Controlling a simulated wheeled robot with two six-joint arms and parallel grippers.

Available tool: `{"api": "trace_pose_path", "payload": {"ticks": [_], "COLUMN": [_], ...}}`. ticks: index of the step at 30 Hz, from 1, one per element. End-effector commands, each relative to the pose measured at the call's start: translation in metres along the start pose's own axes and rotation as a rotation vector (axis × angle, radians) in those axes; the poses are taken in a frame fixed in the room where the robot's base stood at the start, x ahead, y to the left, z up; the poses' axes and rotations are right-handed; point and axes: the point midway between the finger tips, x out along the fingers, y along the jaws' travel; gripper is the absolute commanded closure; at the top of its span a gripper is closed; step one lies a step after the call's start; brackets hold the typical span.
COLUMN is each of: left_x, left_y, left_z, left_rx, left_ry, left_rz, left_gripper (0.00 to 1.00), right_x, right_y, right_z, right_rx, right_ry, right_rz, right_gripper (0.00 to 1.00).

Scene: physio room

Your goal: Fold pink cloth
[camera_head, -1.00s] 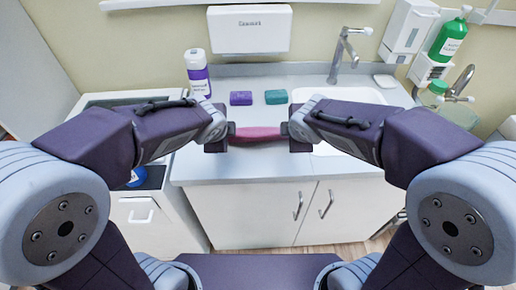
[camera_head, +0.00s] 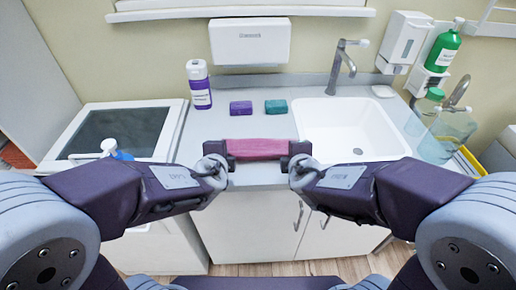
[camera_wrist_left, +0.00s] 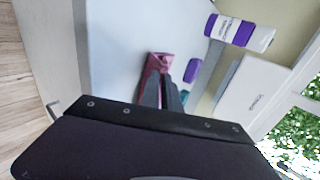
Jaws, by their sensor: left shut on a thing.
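The pink cloth (camera_head: 258,149) is a narrow band stretched level between my two grippers, near the front edge of the white counter (camera_head: 258,180). My left gripper (camera_head: 229,150) is shut on its left end. My right gripper (camera_head: 288,149) appears shut on its right end; its fingertips are partly hidden. In the left wrist view the pink cloth (camera_wrist_left: 157,64) shows at the tips of my dark left fingers (camera_wrist_left: 163,88). I cannot tell whether the cloth touches the counter.
A purple block (camera_head: 241,108) and a teal block (camera_head: 276,107) lie behind the cloth. A purple-and-white bottle (camera_head: 200,85) stands back left. The sink (camera_head: 350,125) with its tap (camera_head: 341,65) is to the right, beside a clear container (camera_head: 447,135). A dark-topped bin (camera_head: 122,132) stands left.

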Motion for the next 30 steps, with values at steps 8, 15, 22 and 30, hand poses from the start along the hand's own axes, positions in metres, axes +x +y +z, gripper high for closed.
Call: {"api": "trace_pose_path", "payload": {"ticks": [8,15,22,30], "left_x": [0.0,0.0,0.0,-0.008], "left_y": [0.0,0.0,0.0,-0.012], "left_z": [0.0,0.0,0.0,0.0], "left_rx": [-0.001,-0.001,-0.001,-0.001], "left_ry": [0.0,0.0,0.0,0.0], "left_rz": [-0.003,-0.003,-0.003,-0.003], "left_gripper": [0.89,0.6,0.6,0.6], "right_x": [0.0,0.0,0.0,-0.008], "right_y": [0.0,0.0,0.001,0.012], "right_z": [0.0,0.0,0.0,0.0], "right_rx": [0.0,0.001,0.001,0.001], "right_ry": [0.0,0.0,0.0,0.0], "right_rz": [0.003,0.003,0.003,0.003], "right_gripper": [0.9,0.6,0.6,0.6]}}
